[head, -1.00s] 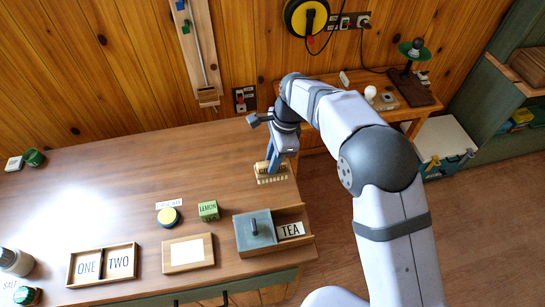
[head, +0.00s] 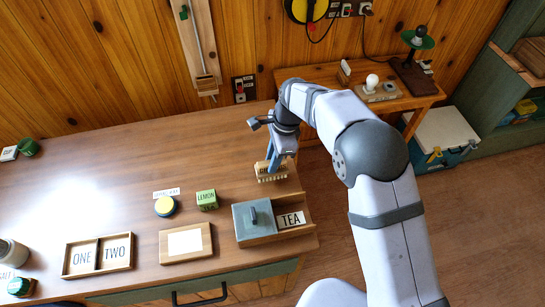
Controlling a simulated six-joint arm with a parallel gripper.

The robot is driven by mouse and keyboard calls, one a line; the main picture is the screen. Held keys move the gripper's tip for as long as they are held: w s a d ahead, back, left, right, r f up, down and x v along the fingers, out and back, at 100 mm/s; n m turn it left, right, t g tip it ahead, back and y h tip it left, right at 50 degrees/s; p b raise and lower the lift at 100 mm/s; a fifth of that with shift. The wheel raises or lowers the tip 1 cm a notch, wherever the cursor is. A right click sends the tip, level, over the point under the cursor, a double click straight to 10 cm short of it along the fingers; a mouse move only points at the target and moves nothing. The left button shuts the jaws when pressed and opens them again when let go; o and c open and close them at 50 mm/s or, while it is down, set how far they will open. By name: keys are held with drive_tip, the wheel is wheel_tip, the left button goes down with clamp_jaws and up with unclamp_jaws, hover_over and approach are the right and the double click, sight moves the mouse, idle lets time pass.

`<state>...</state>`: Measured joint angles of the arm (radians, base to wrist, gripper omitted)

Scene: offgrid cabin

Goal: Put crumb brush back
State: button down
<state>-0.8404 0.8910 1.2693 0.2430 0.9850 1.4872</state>
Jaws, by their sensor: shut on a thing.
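The crumb brush (head: 272,173) has a light wooden body with dark lettering and a row of pale bristles along its bottom. It is near the right end of the wooden counter, behind the tea box. My gripper (head: 276,160) points down and is shut on the brush, partly covering its lettering. I cannot tell whether the bristles touch the counter or sit just above it.
The tea box (head: 300,217) with its grey lid (head: 254,220) stands in front of the brush. The lemon box (head: 206,200), a yellow-topped round tin (head: 165,206), a board with a pale card (head: 185,243) and the ONE/TWO tray (head: 97,256) lie left. The back middle counter is clear.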

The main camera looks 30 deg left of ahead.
drive_tip(key=shift+f+b, duration=0.5)
drive_tip(key=shift+f, duration=0.75)
drive_tip(key=shift+f, duration=0.3)
drive_tip(key=c, duration=1.5)
unclamp_jaws()
drive_tip(key=shift+w+d+r+b, duration=0.2)
drive_tip(key=shift+r+b, duration=0.35)
drive_tip(key=shift+r, duration=0.65)
drive_tip(key=shift+w+d+r+b, duration=0.15)
drive_tip(key=shift+r+b, duration=0.45)
drive_tip(key=shift+r, duration=0.55)
drive_tip(key=shift+w+d+r+b, duration=0.2)
drive_tip(key=shift+r+b, duration=0.35)
drive_tip(key=shift+r, duration=0.65)
